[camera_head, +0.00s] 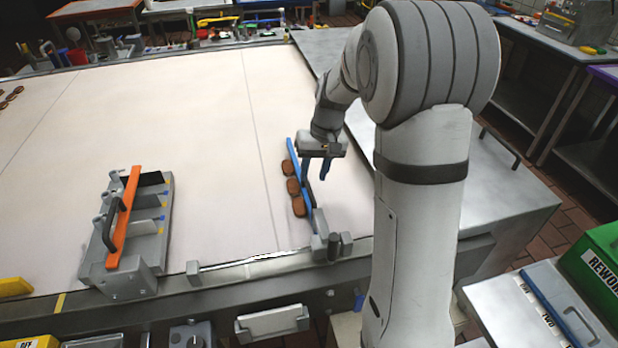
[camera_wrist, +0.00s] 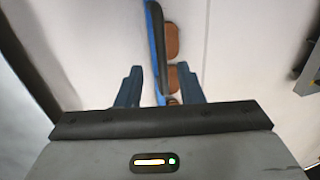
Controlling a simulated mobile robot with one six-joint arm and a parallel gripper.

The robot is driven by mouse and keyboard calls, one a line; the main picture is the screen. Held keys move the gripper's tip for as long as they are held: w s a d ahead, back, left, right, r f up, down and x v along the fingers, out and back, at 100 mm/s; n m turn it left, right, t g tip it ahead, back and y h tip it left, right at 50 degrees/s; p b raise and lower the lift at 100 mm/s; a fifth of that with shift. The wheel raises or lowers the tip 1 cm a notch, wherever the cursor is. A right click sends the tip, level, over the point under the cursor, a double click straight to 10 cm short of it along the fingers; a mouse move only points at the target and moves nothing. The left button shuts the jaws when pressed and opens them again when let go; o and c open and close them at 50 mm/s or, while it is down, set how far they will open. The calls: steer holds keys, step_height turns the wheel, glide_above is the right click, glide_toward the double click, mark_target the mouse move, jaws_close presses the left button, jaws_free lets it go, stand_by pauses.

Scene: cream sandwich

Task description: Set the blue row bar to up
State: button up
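The blue row bar (camera_head: 294,158) is a long thin bar at the right part of the pale work surface, beside a row of brown sandwich biscuits (camera_head: 293,187). It has a black handle (camera_wrist: 160,45), which the wrist view shows along its side. Whether the bar is raised or lowered I cannot tell. My gripper (camera_head: 315,178) points down over the bar and partly hides it. In the wrist view my gripper (camera_wrist: 159,72) has its two blue fingers wide apart, with the bar and handle running between and beyond them. I see no contact.
An orange bar (camera_head: 124,218) with a black handle lies on a grey metal fixture at the left. A grey bracket (camera_head: 325,247) stands at the blue bar's near end. The pale surface (camera_head: 215,130) between the two bars is clear.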

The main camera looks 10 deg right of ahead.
mark_target(309, 187)
steer(key=shift+a+f, duration=0.2)
steer(key=shift+f, duration=0.65)
steer(key=shift+a+f, duration=0.2)
steer(key=shift+f, duration=0.6)
steer(key=shift+c, duration=0.2)
jaws_close()
